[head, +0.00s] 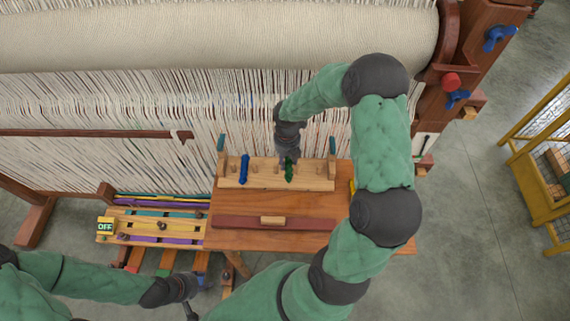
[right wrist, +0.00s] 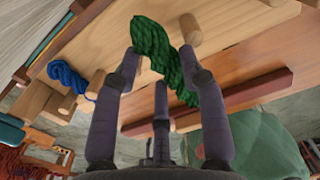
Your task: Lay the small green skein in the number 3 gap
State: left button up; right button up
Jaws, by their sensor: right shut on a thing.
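The small green skein (head: 289,172) is at the pegged wooden rack (head: 318,184), right of the rack's middle. My right gripper (head: 288,156) reaches down from above and is shut on it. In the right wrist view the green skein (right wrist: 150,40) lies slantwise between the fingers, beside a wooden peg (right wrist: 190,30). I cannot tell whether it rests on the rack, and no gap numbers are readable. A blue skein (head: 244,169) lies among the pegs to the left. My left gripper (head: 188,291) is low at the left, away from the rack; its jaws are unclear.
The rack stands on a wooden bench (head: 285,205). A dark red bar with a light block (head: 272,220) lies in front of it. Loom threads (head: 130,105) hang behind. Coloured strips and an OFF sign (head: 105,226) are at the left. A yellow frame (head: 545,165) stands far right.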

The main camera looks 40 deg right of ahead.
jog(key=shift+w+d+f, duration=0.1)
jog(key=shift+w+f, duration=0.35)
jog(key=shift+f, duration=0.15)
jog(key=shift+w+f, duration=0.25)
jog(key=shift+f, duration=0.25)
jog(key=shift+f+b, duration=0.35)
jog(key=shift+f, duration=0.95)
jog(key=shift+f, duration=0.15)
jog(key=o, duration=0.8)
jog(key=shift+c, duration=0.2)
notch_tip(320, 180, up, 12)
jog(key=shift+r+p, duration=0.2)
jog(key=shift+p, duration=0.75)
